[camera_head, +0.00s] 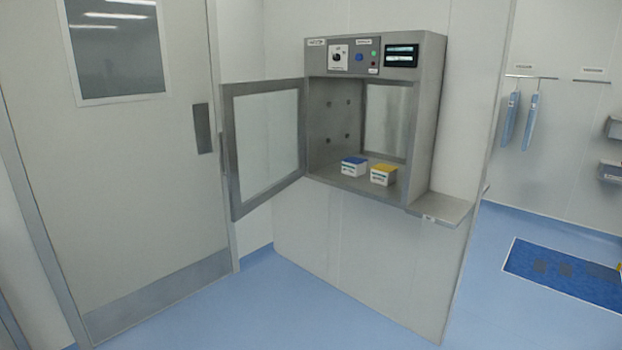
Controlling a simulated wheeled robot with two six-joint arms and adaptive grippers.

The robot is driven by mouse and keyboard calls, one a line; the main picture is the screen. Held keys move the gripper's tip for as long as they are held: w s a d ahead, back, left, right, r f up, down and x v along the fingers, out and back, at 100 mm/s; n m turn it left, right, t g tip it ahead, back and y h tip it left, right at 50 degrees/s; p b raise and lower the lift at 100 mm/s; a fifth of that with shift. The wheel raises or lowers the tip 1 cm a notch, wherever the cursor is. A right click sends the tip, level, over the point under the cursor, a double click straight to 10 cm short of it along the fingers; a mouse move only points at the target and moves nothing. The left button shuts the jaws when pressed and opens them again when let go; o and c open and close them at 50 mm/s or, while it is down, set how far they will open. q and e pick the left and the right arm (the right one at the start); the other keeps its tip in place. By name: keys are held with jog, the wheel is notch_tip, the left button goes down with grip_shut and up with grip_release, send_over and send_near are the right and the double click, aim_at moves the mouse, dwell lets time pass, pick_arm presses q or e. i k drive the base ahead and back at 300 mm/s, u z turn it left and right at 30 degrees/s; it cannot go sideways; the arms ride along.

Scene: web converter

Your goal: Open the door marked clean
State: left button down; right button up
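A grey metal pass-through cabinet (428,130) is set in the white wall. Its framed glass door (265,138) stands open, swung out to the left. At the back of the chamber is another glass pane (386,121), which looks shut. Inside, a white box with a blue lid (353,167) and a white box with a yellow lid (383,175) stand side by side on the chamber floor. The small labels on the cabinet are too small to read, so I cannot tell which door is marked clean. Neither of my grippers is in view.
A large grey room door (130,190) with a window stands shut at left. A control panel (362,57) tops the cabinet; a shelf (440,208) juts out at its lower right. Blue garments (531,120) hang at right above a blue mat (565,270). The blue floor in front is clear.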

aim_at(228, 91)
jog(key=z, duration=0.7)
jog(key=i, duration=1.55)
jog(key=u, duration=0.55)
